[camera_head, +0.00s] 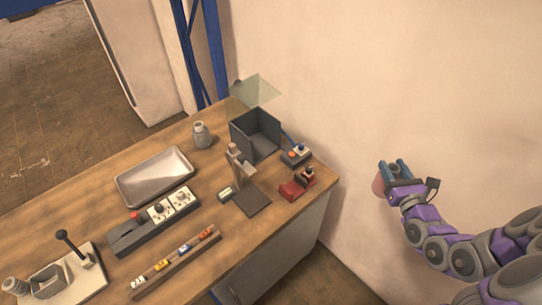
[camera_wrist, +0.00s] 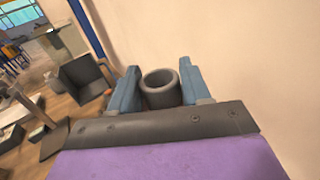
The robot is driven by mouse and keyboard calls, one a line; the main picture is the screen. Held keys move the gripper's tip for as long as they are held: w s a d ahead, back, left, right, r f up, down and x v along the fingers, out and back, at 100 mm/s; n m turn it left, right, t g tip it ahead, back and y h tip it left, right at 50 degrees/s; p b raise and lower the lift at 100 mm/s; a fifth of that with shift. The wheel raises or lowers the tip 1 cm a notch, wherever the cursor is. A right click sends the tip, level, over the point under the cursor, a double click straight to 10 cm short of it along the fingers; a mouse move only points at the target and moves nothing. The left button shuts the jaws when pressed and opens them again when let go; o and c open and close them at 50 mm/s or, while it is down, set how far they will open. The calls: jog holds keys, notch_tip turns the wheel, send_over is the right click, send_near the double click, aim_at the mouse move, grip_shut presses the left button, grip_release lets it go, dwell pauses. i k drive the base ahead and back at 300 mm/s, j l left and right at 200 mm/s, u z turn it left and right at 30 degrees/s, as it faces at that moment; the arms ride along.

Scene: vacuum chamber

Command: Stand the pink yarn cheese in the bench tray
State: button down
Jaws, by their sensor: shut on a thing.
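My gripper (camera_head: 396,173) is up in the air at the right, well to the right of the bench and near the pale wall. The bench tray (camera_head: 155,177) is a shallow grey metal tray, empty, lying on the far left part of the bench.
On the wooden bench (camera_head: 85,203) stand a grey jar (camera_head: 201,134), an open dark box (camera_head: 254,134), a small stand (camera_head: 238,166), a red device (camera_head: 297,184), a control box (camera_head: 153,221) and a rack of small coloured items (camera_head: 176,262). A lever fixture (camera_head: 69,272) is at lower left.

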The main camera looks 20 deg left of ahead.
aim_at(151, 182)
jog(key=k+u, duration=0.35)
jog(key=k+j+u, duration=0.1)
jog(key=u, duration=0.25)
jog(key=i+j+u, duration=0.2)
jog(key=j, duration=0.25)
jog(key=j+u, duration=0.25)
jog(key=j, duration=0.2)
jog(key=i+j+u, duration=0.2)
jog(key=j, duration=0.2)
